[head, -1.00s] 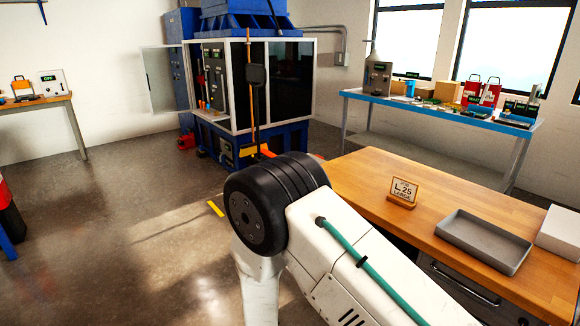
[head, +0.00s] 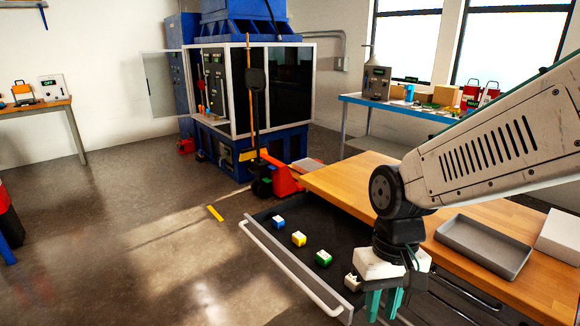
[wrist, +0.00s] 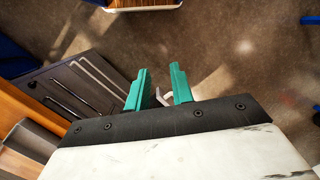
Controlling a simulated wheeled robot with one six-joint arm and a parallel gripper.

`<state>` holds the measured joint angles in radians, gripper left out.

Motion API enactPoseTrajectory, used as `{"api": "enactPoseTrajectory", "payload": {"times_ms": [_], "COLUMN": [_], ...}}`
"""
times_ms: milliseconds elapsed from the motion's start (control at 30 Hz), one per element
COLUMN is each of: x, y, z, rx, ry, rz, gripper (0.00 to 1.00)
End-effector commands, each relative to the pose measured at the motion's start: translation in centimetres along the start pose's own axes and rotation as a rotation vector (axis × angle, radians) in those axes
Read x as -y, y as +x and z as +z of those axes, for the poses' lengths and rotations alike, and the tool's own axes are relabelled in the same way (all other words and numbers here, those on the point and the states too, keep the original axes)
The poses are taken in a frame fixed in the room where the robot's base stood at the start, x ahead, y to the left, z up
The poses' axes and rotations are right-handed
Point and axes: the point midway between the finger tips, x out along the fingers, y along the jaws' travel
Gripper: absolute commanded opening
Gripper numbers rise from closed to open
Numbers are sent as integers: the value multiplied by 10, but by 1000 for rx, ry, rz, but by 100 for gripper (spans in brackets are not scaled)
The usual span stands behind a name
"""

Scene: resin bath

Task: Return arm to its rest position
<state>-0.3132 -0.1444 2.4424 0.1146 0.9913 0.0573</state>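My gripper (head: 383,305) hangs pointing down at the lower middle of the head view, in front of the wooden workbench and by the right end of an open drawer. Its two teal fingers are apart in the wrist view (wrist: 159,88), with no held object visible. A pale piece shows between them there; I cannot tell what it is, and it looks to lie beyond them. My white arm enters from the right and covers part of the bench.
The dark open drawer (head: 262,213) holds blue (head: 278,222), yellow (head: 299,239), green (head: 323,258) and whitish (head: 352,282) blocks. A grey tray (head: 484,246) and white box (head: 562,234) are on the bench (head: 340,183).

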Motion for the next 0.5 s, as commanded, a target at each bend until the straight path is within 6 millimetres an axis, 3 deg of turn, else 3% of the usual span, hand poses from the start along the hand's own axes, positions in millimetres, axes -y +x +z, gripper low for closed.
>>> {"api": "enactPoseTrajectory", "payload": {"times_ms": [100,300,500], "x": [-27,-62,-78], "y": [-29,-60,-82], "z": [42,99,122], "rx": [-1,-67,-217], "ry": [-5,53,135], "rz": [25,64,75], "gripper": [23,23,23]}}
